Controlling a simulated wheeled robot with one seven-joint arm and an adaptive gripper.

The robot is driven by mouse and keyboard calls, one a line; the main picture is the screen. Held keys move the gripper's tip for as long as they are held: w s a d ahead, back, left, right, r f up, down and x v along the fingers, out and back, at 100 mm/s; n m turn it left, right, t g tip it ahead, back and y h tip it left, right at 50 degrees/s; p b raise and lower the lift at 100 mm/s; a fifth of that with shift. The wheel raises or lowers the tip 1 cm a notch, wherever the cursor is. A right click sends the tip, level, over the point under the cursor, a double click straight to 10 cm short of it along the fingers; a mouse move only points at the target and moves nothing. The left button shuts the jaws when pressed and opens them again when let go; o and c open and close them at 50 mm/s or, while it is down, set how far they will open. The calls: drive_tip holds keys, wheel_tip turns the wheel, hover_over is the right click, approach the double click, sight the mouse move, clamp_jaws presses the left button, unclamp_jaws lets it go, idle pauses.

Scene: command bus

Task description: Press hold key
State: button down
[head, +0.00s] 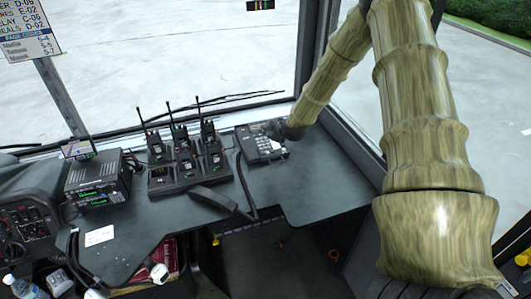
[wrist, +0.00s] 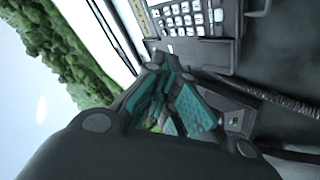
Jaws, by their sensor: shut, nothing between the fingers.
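A desk phone (head: 262,146) with a light keypad sits on the dark dashboard counter near the windshield. Its keypad also shows at the top of the wrist view (wrist: 186,18), cut off by the frame edge. The hold key cannot be told from the other keys, as the labels are too small to read. My gripper (head: 281,130) is at the phone's far right side, close to its upper edge. In the wrist view my gripper (wrist: 160,68) is shut and empty, with its fingertips just below the keypad in the picture. Whether it touches the phone cannot be told.
A charger rack (head: 178,182) with several radios stands left of the phone. A radio unit (head: 98,180) is further left. A dark handset (head: 214,199) and cord (head: 243,185) lie in front. The windshield is behind; the counter right of the phone is clear.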

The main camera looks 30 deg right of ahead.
drive_tip(key=shift+w+d+f+b, duration=0.1)
drive_tip(key=shift+w+f+b, duration=0.1)
drive_tip(key=shift+f+b, duration=1.05)
drive_tip(key=shift+w+d+f+b, duration=0.15)
drive_tip(key=shift+f+b, duration=0.55)
drive_tip(key=shift+f, duration=1)
drive_tip(key=shift+w+f+b, duration=0.25)
drive_tip(key=shift+f+b, duration=0.7)
drive_tip(key=shift+f, duration=0.55)
drive_tip(key=shift+f, duration=0.2)
drive_tip(key=shift+f+b, duration=0.2)
drive_tip(key=shift+b, duration=0.1)
drive_tip(key=shift+f, duration=0.3)
drive_tip(key=shift+r, duration=0.1)
drive_tip(key=shift+s+a+r, duration=0.1)
drive_tip(key=shift+r, duration=0.6)
drive_tip(key=shift+p, duration=0.3)
drive_tip(key=shift+s+r+p, duration=0.2)
drive_tip(key=shift+r+p, duration=0.5)
drive_tip(key=shift+r, duration=0.55)
drive_tip(key=shift+s+r+p, duration=0.15)
drive_tip(key=shift+r+p, duration=0.55)
drive_tip(key=shift+r, duration=0.5)
